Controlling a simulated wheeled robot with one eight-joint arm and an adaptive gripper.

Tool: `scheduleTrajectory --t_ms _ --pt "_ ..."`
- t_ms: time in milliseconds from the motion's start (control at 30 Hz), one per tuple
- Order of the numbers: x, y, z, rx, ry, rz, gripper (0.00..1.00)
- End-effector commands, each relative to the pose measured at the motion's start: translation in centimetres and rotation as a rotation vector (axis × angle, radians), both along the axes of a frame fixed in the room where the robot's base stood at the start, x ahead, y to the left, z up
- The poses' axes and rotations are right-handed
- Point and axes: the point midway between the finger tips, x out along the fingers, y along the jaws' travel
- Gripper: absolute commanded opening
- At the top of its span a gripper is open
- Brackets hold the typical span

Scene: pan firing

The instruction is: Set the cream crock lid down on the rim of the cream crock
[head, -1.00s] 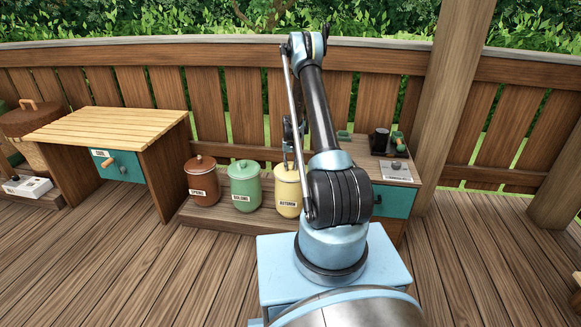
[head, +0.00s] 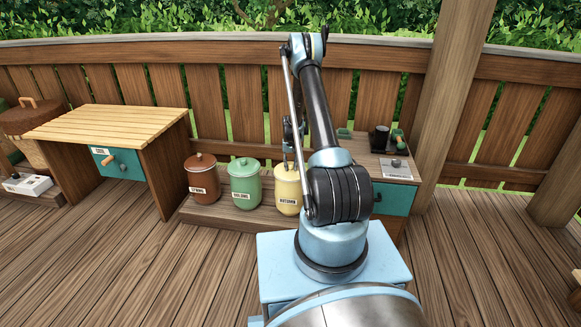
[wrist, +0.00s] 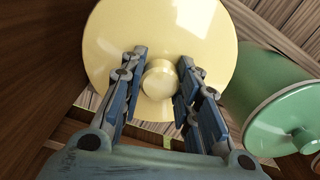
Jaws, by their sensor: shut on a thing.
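The cream crock (head: 287,198) stands on the low wooden shelf, partly behind my arm in the head view. The cream crock lid (wrist: 205,35) fills the upper middle of the wrist view as a round disc with a knob. My gripper (wrist: 161,78) is shut on the lid's knob, one finger on each side. In the head view the lid (head: 286,174) is at the top of the crock. I cannot tell whether it touches the rim, as the wrist view hides the rim behind the lid.
A green crock (head: 245,187) stands close beside the cream one, its lid on. It also shows in the wrist view (wrist: 265,95). A brown crock (head: 202,182) stands farther left. A cabinet (head: 396,196) with a teal drawer is to the right. A slatted table (head: 105,122) is at left.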

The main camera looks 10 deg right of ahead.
Motion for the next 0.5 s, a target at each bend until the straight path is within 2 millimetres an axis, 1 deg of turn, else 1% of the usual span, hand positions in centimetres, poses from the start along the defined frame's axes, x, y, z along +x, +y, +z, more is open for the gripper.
scheduleTrajectory --t_ms 33,67,100,133,167,500 --pt "0.00 0.00 -0.08 0.000 0.000 0.000 0.00" --pt "0.00 0.00 -0.08 0.000 0.000 0.000 0.34" --pt "0.00 0.00 -0.07 0.000 0.000 0.000 0.43" --pt "0.00 0.00 -0.07 0.000 0.000 0.000 0.50" --pt "0.00 0.00 -0.07 0.000 0.000 0.000 0.53" --pt "0.00 0.00 0.00 0.000 0.000 0.000 0.53"
